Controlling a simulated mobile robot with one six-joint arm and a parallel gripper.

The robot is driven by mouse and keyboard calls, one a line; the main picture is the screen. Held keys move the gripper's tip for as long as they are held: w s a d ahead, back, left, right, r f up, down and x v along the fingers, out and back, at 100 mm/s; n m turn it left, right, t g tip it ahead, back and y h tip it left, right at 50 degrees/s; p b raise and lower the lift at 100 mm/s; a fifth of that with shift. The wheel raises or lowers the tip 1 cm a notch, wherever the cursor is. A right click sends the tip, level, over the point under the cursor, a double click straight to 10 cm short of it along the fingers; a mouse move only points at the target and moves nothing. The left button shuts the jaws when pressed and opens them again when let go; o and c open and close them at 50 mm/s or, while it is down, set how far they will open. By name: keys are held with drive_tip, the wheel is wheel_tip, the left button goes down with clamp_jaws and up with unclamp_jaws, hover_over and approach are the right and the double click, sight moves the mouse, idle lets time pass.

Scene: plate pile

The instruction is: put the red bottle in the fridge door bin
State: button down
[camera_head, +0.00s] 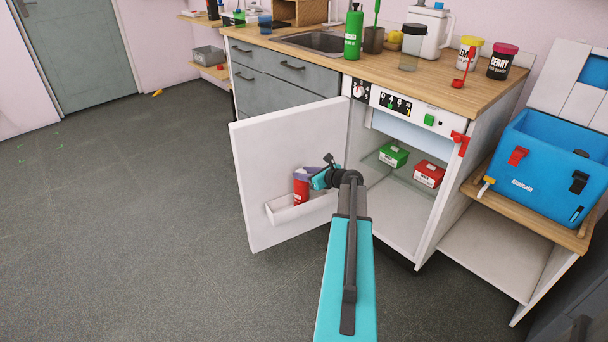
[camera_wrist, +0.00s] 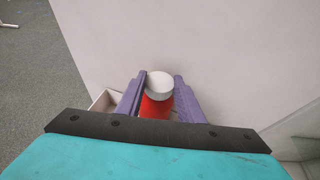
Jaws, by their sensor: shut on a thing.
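The red bottle (camera_head: 300,190) is upright at the white bin (camera_head: 285,214) on the inner face of the open fridge door (camera_head: 270,150). Its lower part is behind the bin's front wall, so it appears to be inside the bin; whether it touches the floor of the bin is hidden. My gripper (camera_head: 303,174) is shut on the bottle near its top. In the wrist view the purple fingers (camera_wrist: 160,95) stand on both sides of the white cap (camera_wrist: 159,84) and red body (camera_wrist: 156,108), and a corner of the bin (camera_wrist: 104,101) shows at left.
The fridge (camera_head: 400,215) stands open, with a green box (camera_head: 393,154) and a red box (camera_head: 429,174) on its shelf. The wooden counter (camera_head: 440,88) above holds a green bottle (camera_head: 353,35) and several jars. A blue cooler (camera_head: 545,165) is at right.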

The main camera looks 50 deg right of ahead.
drive_tip(key=c, duration=1.2)
unclamp_jaws()
drive_tip(key=shift+s+r, duration=0.3)
drive_tip(key=shift+s, duration=0.15)
drive_tip(key=p+v, duration=0.1)
drive_tip(key=v, duration=1)
drive_tip(key=shift+p, duration=0.4)
drive_tip(key=shift+f, duration=0.1)
